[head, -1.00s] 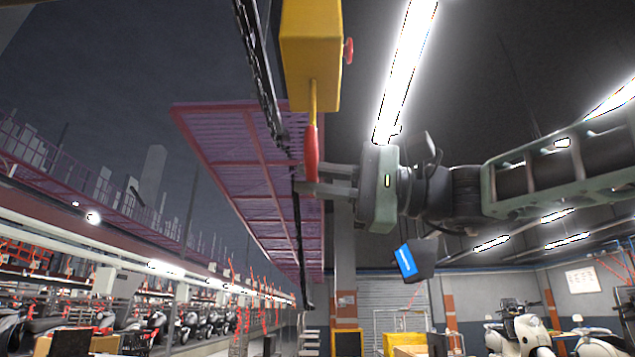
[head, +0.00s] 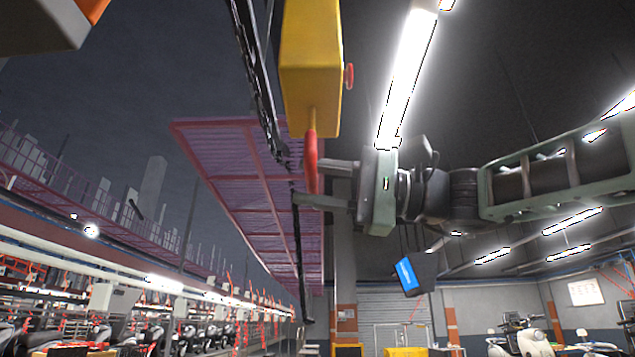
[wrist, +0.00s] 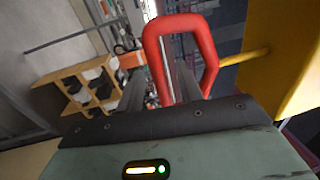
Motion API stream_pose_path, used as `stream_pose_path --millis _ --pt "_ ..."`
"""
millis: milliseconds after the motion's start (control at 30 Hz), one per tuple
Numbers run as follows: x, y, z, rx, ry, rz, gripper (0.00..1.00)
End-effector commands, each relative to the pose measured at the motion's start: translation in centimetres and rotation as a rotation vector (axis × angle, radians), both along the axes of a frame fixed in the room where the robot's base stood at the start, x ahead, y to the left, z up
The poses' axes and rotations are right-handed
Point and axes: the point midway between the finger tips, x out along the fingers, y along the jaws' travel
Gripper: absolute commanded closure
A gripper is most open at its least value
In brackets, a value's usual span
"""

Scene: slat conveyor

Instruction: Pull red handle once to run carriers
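The red handle (head: 311,162) is a closed loop hanging on a short yellow rod under the yellow box (head: 311,75) overhead. It also shows in the wrist view (wrist: 207,45), with the rod running right to the box. My gripper (head: 318,184) comes in from the right, its two fingers spread apart, one above the other. The fingers still straddle the lower bar of the loop; in the wrist view, one finger shows inside the loop and the other outside. The gripper looks open, with the bar loose between the fingers. Exact contact cannot be told.
A small red knob (head: 349,76) sits on the box's right side. A bright lamp (head: 408,75) hangs behind my wrist. A hanging monitor (head: 416,273) is below.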

Motion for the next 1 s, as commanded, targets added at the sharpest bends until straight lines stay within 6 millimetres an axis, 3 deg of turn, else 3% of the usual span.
stream_pose_path --millis 167,800,1000 --pt "0.0 -0.9 -0.3 0.001 -0.001 -0.002 0.64" --pt "-0.2 -8.0 -1.4 0.000 -0.001 -0.002 0.64" --pt "-0.3 -8.9 -1.4 0.000 0.000 0.001 0.64"
